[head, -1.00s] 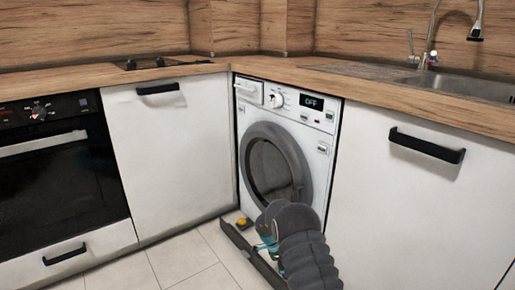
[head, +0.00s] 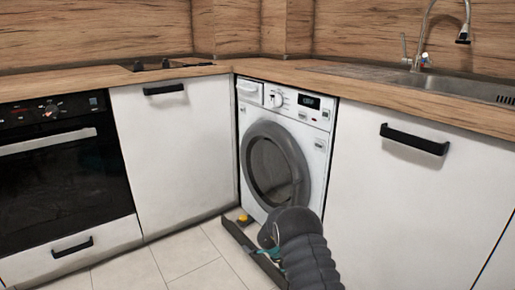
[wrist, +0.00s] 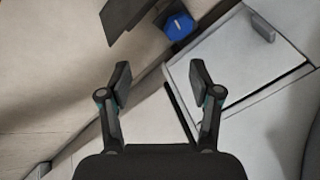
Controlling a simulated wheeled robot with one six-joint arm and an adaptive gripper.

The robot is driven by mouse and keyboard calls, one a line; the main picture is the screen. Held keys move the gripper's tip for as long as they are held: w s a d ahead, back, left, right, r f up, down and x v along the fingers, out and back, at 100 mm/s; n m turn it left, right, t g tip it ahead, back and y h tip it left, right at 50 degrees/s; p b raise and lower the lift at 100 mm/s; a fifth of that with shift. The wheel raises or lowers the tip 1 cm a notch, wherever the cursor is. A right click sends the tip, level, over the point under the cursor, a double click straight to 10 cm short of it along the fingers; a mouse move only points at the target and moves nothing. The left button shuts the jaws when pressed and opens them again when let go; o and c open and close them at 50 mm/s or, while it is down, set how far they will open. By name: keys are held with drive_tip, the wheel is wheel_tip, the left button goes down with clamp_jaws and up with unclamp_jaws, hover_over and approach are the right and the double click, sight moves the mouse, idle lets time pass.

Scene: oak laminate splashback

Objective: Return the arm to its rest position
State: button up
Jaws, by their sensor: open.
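My arm (head: 308,262), dark grey and ribbed, reaches in from the bottom of the head view, in front of the washing machine. My gripper (wrist: 160,84) shows in the wrist view with its two dark fingers well apart. Nothing is between the fingertips. In the head view the arm mostly hides the gripper; a bit of teal shows low beside it, near the floor.
The white washing machine (head: 314,145) has its round door shut and its display reads OFF. A dark strip (head: 238,235) lies low along its foot, near a small yellow piece (head: 244,219). A blue knob-like piece (wrist: 179,26) shows in the wrist view. Tiled floor (head: 196,262) lies open at left.

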drive_tip(key=a+r+n+t+y, duration=0.45)
drive_tip(key=a+r+n, duration=0.3)
drive_tip(key=r, duration=0.45)
drive_tip(key=s+a+r+n+g+y+p, duration=0.1)
drive_tip(key=s+a+r+n+y, duration=0.1)
drive_tip(key=s+r, duration=0.35)
drive_tip(key=s+a+r+n+g+y, duration=0.1)
drive_tip(key=s+r+n+g+y, duration=0.15)
drive_tip(key=s+r, duration=0.35)
drive_tip(key=s+d+r+n+h+p, duration=0.1)
drive_tip(key=s+d+r+n, duration=0.1)
drive_tip(key=s+d+r, duration=0.3)
drive_tip(key=s+d+r+n+h+p, duration=0.2)
drive_tip(key=s+d+r, duration=0.3)
drive_tip(key=s+r, duration=0.7)
drive_tip(key=s+d+r+n+t+h+p, duration=0.1)
drive_tip(key=s+d+r, duration=0.4)
drive_tip(key=s, duration=1.5)
drive_tip(key=shift+r+n+h+p, duration=0.45)
drive_tip(key=shift+r+n, duration=0.55)
drive_tip(key=shift+r, duration=1.3)
